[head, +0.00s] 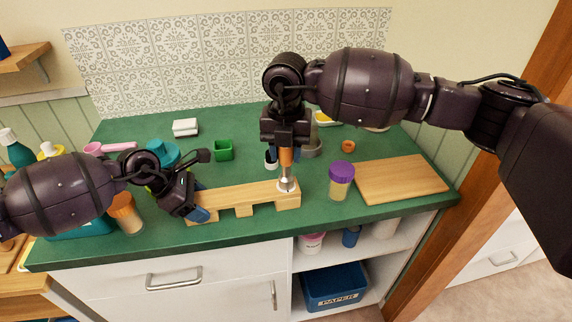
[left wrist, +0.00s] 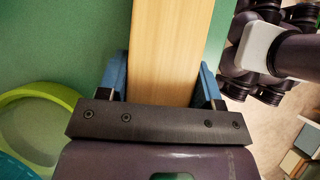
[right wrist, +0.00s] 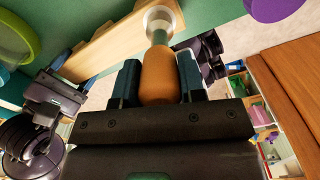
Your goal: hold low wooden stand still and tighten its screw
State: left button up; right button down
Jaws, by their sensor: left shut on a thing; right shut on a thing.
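The low wooden stand (head: 240,200) lies along the front of the green counter. My left gripper (head: 200,210) is shut on its left end; in the left wrist view, the blue fingers press both sides of the stand (left wrist: 170,50). My right gripper (head: 287,148) is shut on the orange handle of a screwdriver (head: 286,160), held upright above the stand's right end. The screwdriver (right wrist: 158,75) also shows between the fingers in the right wrist view. Its silver lower end meets the stand's top. The screw is hidden under it.
A purple-lidded jar (head: 341,181) stands just right of the stand, with a wooden board (head: 402,180) beyond it. An orange-lidded jar (head: 126,213) stands left of my left gripper. A green cup (head: 223,151) is behind the stand.

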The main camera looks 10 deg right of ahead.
jog(key=shift+d+f+m, duration=0.1)
jog(key=shift+m, duration=0.5)
jog(key=c, duration=0.6)
grip_release()
jog(key=shift+c, duration=0.6)
jog(key=shift+r, duration=3.05)
jog(key=shift+r, duration=0.1)
notch_tip(320, 180, up, 12)
